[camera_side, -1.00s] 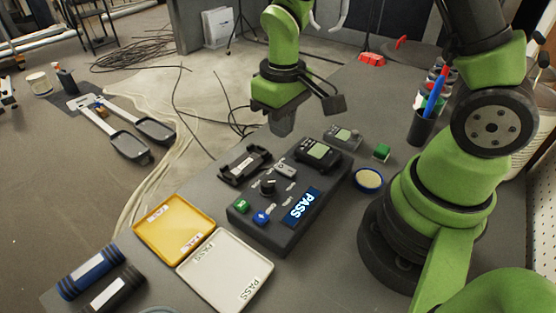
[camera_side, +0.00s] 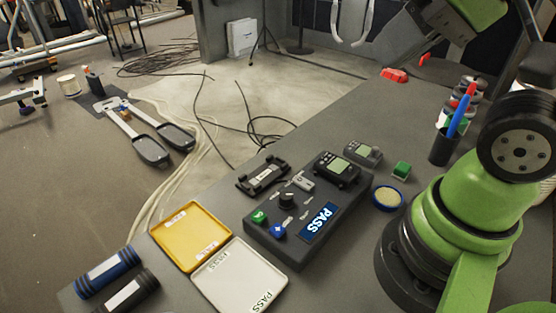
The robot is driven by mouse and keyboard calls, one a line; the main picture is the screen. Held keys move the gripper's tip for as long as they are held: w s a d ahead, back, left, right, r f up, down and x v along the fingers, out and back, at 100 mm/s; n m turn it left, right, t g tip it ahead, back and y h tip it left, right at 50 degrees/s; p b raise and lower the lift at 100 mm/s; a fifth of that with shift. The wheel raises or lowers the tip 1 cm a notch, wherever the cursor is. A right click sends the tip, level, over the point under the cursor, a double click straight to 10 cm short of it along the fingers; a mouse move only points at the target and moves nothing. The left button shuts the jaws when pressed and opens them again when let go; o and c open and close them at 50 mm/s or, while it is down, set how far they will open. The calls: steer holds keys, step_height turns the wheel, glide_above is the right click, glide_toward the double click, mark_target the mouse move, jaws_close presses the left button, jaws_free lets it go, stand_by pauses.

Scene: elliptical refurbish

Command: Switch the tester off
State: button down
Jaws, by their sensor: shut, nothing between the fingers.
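The tester (camera_side: 275,248) is a dark box on the grey bench, in the middle of the side view. Its blue screen (camera_side: 319,222) is lit and reads PASS. On its top are a black round knob (camera_side: 287,200), a green button (camera_side: 259,216), a blue button (camera_side: 278,230) and a small grey switch-like part (camera_side: 303,181). A black device with a greenish display (camera_side: 338,168) sits at its back right, and a black cradle (camera_side: 262,175) at its back left. My gripper (camera_side: 388,50) is high at the upper right, shut and empty, well apart from the tester.
An open yellow tray (camera_side: 190,236) and a white PASS tray (camera_side: 238,276) lie left of the tester. Dark rolls (camera_side: 108,270) lie at the front left. A small grey device (camera_side: 362,153), green block (camera_side: 401,170), blue-rimmed dish (camera_side: 388,197) and pen cup (camera_side: 442,148) stand right.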

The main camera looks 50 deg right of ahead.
steer(key=w+d+f+m+g+h, duration=0.2)
steer(key=w+f+m+g, duration=0.5)
steer(key=w+f+m, duration=0.5)
steer(key=shift+m, duration=1)
steer(key=shift+w+f, duration=0.1)
steer(key=shift+f, duration=0.05)
